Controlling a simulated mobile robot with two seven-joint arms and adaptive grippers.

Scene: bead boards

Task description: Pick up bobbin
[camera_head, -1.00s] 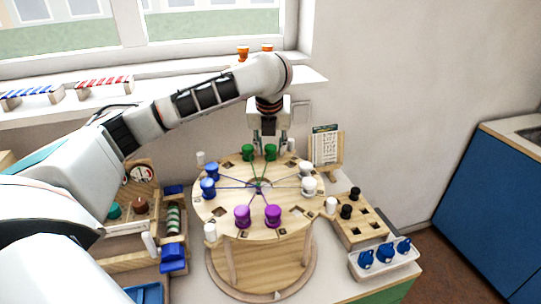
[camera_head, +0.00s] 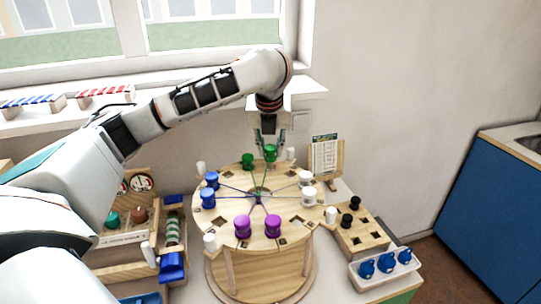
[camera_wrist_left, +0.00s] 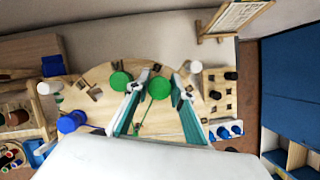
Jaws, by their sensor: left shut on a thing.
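Several bobbins stand on a round wooden board (camera_head: 281,214), with threads running to its middle. One green bobbin (camera_head: 270,152) is between the fingers of my left gripper (camera_head: 270,143) at the board's far side. It also shows in the left wrist view (camera_wrist_left: 159,88), with the gripper's fingertips (camera_wrist_left: 166,75) on either side of it. My left gripper is shut on this bobbin. A second green bobbin (camera_head: 248,160) stands just left of it. Blue bobbins (camera_head: 208,198) are at the left, purple bobbins (camera_head: 242,226) at the front, and white bobbins (camera_head: 306,178) at the right. My right gripper is not in view.
White pegs (camera_head: 210,242) stand around the board's edge. A card on a wooden stand (camera_head: 326,156) is behind right. A block with black bobbins (camera_head: 347,219) and a white tray with blue pieces (camera_head: 385,266) are at right. Wooden racks (camera_head: 130,240) stand at left.

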